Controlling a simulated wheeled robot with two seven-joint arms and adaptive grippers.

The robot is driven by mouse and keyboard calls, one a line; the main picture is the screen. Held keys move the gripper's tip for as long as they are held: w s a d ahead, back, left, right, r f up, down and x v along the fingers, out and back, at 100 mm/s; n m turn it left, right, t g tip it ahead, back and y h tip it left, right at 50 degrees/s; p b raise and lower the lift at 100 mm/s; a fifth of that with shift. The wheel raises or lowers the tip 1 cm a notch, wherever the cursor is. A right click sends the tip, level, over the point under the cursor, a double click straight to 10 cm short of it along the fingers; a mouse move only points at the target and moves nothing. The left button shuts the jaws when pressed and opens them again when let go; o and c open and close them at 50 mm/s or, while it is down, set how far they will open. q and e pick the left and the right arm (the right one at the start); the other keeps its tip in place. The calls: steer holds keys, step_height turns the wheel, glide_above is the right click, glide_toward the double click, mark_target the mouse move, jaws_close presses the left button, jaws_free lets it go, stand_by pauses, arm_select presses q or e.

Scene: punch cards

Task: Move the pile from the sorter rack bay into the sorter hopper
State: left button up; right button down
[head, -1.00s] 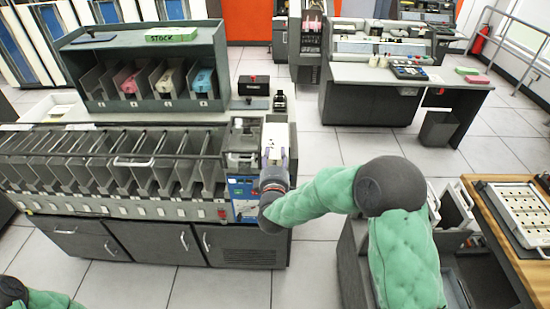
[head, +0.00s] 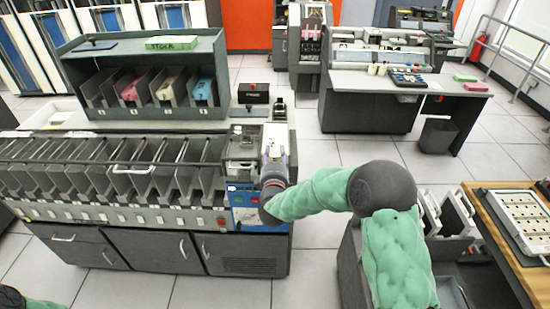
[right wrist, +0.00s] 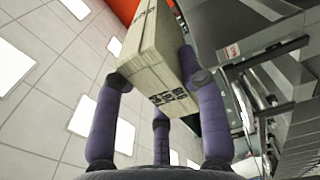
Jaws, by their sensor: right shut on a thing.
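My right gripper (head: 274,165) is shut on a cream pile of punch cards, seen clearly in the right wrist view (right wrist: 150,50), with dark printing on its end. In the head view the pile (head: 275,138) is upright beside the right end of the grey sorter (head: 60,205). The sorter hopper (head: 241,147) seems to be the grey unit just left of the pile; I cannot tell whether they touch. The sorter rack (head: 146,46) stands behind, with pink, cream and blue piles in three bays and a left bay (head: 96,92) that looks empty. My left gripper is out of frame.
A row of open sorter pockets (head: 120,175) runs left of the hopper. A small black box (head: 253,94) stands behind it. A green STOCK block (head: 172,42) lies on the rack. A wooden table with a tray (head: 515,215) is at right.

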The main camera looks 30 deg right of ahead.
mark_target(276, 140)
steer(key=shift+r, duration=0.1)
steer(key=shift+x, duration=2.3)
steer(key=shift+w+d, duration=0.1)
steer(key=shift+x, duration=1.05)
steer(key=shift+f+b, duration=0.85)
steer(key=shift+f, duration=0.25)
steer(key=shift+f, duration=0.1)
steer(key=shift+f+b, duration=0.3)
steer(key=shift+f, duration=0.2)
steer(key=shift+f, duration=0.1)
